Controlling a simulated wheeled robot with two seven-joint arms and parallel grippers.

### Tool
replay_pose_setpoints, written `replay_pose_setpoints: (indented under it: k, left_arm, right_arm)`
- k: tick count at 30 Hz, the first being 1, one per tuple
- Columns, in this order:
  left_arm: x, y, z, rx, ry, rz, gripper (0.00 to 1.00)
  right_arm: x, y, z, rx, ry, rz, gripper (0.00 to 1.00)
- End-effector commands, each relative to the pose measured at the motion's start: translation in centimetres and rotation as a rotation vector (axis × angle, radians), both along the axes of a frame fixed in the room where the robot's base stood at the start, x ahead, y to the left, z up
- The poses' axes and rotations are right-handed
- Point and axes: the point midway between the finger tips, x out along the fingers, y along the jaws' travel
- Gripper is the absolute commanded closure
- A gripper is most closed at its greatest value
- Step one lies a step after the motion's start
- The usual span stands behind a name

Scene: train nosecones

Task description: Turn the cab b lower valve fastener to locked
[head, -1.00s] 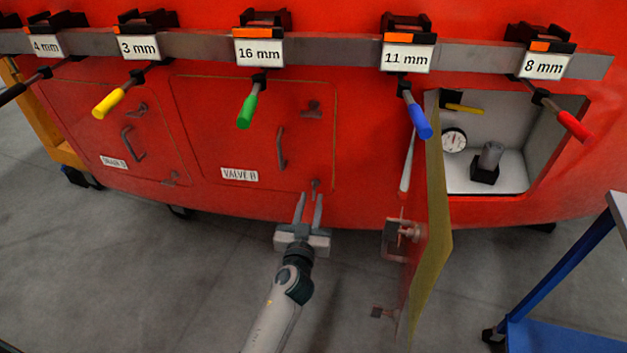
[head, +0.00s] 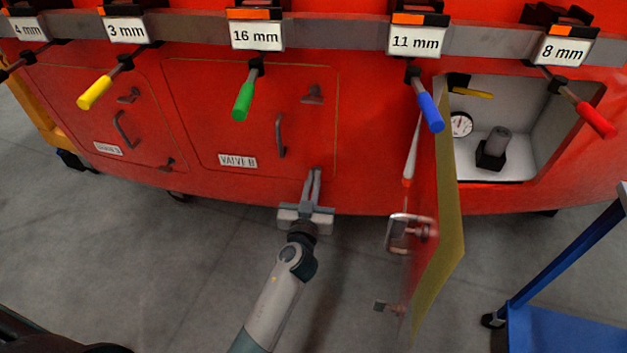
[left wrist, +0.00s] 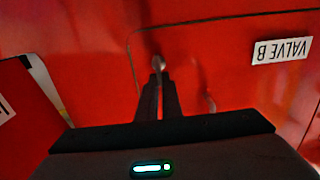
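The cab B valve door (head: 235,115) is a closed red panel with a "VALVE B" label (head: 238,160) and a handle (head: 281,136). Its lower fastener is at the door's lower right corner, mostly hidden by my fingers in the head view; its small metal knob (left wrist: 158,63) shows in the left wrist view. My left gripper (head: 315,172) reaches up to it from below, its fingers close together. In the left wrist view the fingertips (left wrist: 158,78) close around the fastener. Whether it is locked is not clear. The upper fastener (head: 313,95) is above. My right gripper is not in view.
An open door (head: 438,230) stands out to the right of my left gripper, beside a compartment with a gauge (head: 461,124). Hex tools with coloured handles, such as the green one (head: 243,100), hang above. A blue cart (head: 560,325) stands at lower right.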

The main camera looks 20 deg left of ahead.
Motion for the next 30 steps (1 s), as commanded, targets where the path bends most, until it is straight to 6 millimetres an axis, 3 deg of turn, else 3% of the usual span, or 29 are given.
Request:
replay_pose_setpoints:
  k: [14, 30]
  left_arm:
    - [0.1, -0.2, 0.0, 0.099, 0.014, 0.0, 1.0]
    - [0.2, -1.0, -0.2, 0.538, 0.079, 0.0, 1.0]
  right_arm:
    - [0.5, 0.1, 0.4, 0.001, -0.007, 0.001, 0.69]
    - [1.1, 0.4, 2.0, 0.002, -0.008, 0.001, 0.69]
